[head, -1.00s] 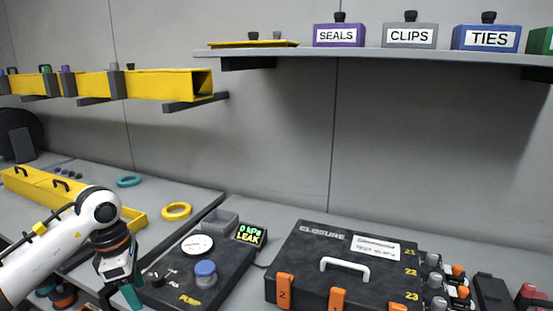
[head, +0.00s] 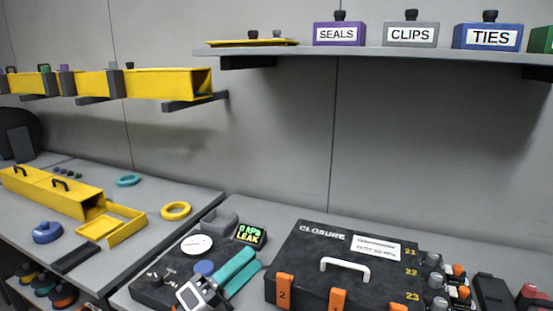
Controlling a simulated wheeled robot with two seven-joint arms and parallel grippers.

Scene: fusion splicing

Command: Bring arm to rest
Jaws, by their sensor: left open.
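My left gripper (head: 233,269) is low in the middle of the head view, with two long teal fingers pointing up and right. The fingers are apart and nothing shows between them. They are over the right part of the black pump unit (head: 150,291), close to its blue knob (head: 204,268), which they partly hide. I cannot tell whether they touch it. The rest of the left arm is out of the picture below. My right gripper is not in view.
A black closure case (head: 310,262) with a white handle and orange latches stands right of the gripper. A shelf (head: 370,54) holds labelled boxes above.

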